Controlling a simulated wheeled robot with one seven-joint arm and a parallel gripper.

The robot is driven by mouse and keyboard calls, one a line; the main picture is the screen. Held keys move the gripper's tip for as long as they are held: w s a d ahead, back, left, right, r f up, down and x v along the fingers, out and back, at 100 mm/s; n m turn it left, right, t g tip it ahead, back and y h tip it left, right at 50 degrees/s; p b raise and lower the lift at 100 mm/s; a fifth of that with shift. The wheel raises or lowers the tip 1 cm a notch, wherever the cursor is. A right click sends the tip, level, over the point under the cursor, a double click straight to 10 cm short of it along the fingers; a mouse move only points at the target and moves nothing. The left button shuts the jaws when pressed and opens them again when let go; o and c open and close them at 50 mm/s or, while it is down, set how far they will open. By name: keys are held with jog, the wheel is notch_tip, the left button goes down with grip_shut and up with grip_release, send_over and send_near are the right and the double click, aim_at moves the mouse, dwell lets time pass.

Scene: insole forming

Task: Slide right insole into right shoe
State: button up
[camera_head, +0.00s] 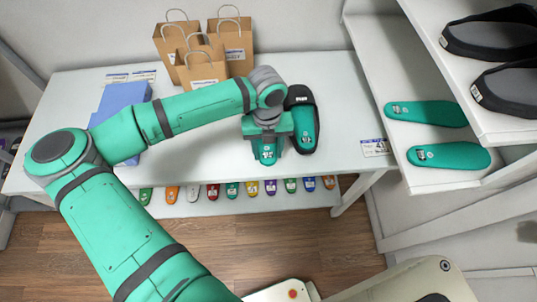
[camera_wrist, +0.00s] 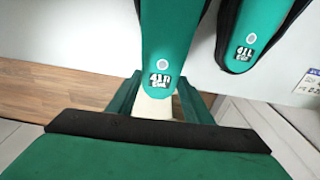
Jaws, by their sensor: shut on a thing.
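The right insole (camera_wrist: 165,45) is green and marked 41R; its heel end points toward my gripper in the wrist view. Its heel also shows below my gripper in the head view (camera_head: 267,154). Dark edges of the right shoe (camera_wrist: 137,8) show on both sides of the insole at the top of the wrist view; the rest of this shoe is hidden, and I cannot tell how deep the insole sits. My gripper (camera_wrist: 160,104) is shut on the insole's heel end; it also shows in the head view (camera_head: 267,138).
A black shoe (camera_head: 291,95) with a green insole marked 41L (camera_wrist: 255,35) stands close on the right. Paper bags (camera_head: 232,45) and a blue box (camera_head: 125,95) are on the white table (camera_head: 215,160). Green insoles (camera_head: 450,155) and shoes lie on the right shelves.

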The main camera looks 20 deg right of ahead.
jog(key=shift+w+d+f, duration=0.2)
jog(key=shift+w+d, duration=0.05)
jog(key=shift+w, duration=0.85)
jog(key=shift+w+d+f, duration=0.2)
jog(key=shift+w+d, duration=0.05)
jog(key=shift+w, duration=0.8)
jog(key=shift+w+d+f, duration=0.2)
jog(key=shift+w+d, duration=0.05)
jog(key=shift+w, duration=0.85)
jog(key=o, duration=1.2)
jog(key=shift+c, duration=0.2)
notch_tip(320, 180, up, 11)
jog(key=shift+w+d, duration=0.15)
jog(key=shift+w, duration=0.15)
jog(key=shift+f, duration=0.15)
